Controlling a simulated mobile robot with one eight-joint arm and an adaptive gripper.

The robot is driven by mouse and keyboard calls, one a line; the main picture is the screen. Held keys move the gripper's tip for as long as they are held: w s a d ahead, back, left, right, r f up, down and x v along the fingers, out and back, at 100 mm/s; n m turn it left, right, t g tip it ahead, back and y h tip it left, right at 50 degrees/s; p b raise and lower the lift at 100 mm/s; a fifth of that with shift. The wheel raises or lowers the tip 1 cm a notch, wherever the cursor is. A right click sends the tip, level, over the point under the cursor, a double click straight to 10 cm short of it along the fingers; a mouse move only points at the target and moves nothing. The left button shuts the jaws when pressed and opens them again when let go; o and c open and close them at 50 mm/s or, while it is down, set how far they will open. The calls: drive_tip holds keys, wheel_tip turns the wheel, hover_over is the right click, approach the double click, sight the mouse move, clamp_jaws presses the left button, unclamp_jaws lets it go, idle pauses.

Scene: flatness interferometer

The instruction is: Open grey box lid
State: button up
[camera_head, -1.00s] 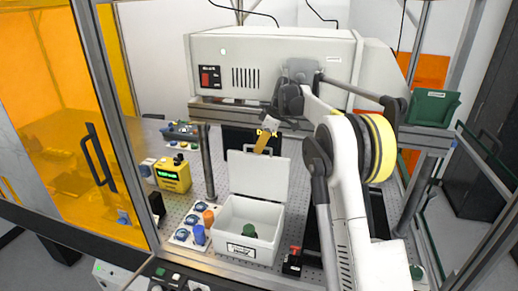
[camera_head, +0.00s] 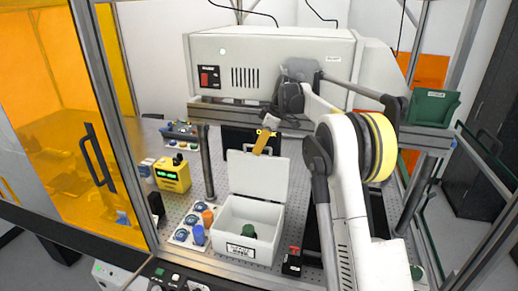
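The light grey box (camera_head: 248,252) stands on the perforated metal table with a printed label on its front. Its lid (camera_head: 258,176) is raised upright at the back, with a handle on its top edge, and the box is open. A dark green round object (camera_head: 248,231) shows inside the box. My gripper (camera_head: 263,142) is just above and behind the lid's top edge, near the handle. An orange-brown part shows at its end. The fingers are too small and partly hidden to tell whether they are open or touch the lid.
A yellow device (camera_head: 173,174) stands left of the box, and a tray of blue and orange knobs (camera_head: 190,238) sits beside it. A dark post (camera_head: 207,163) rises behind. A large cream instrument (camera_head: 270,65) spans the back. A green bin (camera_head: 430,108) is at right.

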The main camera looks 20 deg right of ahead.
drive_tip(key=v, duration=1.1)
drive_tip(key=shift+r, duration=0.25)
drive_tip(key=shift+s, duration=0.15)
drive_tip(key=s+a+f+m+t+h+b, duration=0.1)
drive_tip(key=s+a+f+m+b, duration=0.15)
drive_tip(key=s+a+b, duration=0.35)
drive_tip(key=s+a+f+m+b, duration=0.1)
drive_tip(key=s+f+m+b, duration=0.2)
drive_tip(key=s, duration=0.5)
drive_tip(key=s+a+f+m+t+h+b, duration=0.1)
drive_tip(key=s+a+f+b, duration=0.35)
drive_tip(key=s, duration=0.25)
drive_tip(key=s+a+f+m+t+h+b, duration=0.1)
drive_tip(key=s+f+m+b, duration=0.3)
drive_tip(key=s+f+b, duration=0.5)
drive_tip(key=s+a+f+t, duration=0.1)
drive_tip(key=s+f, duration=0.9)
drive_tip(key=f, duration=0.3)
drive_tip(key=shift+s+a, duration=0.25)
drive_tip(key=shift+a, duration=0.1)
drive_tip(key=shift+m, duration=0.25)
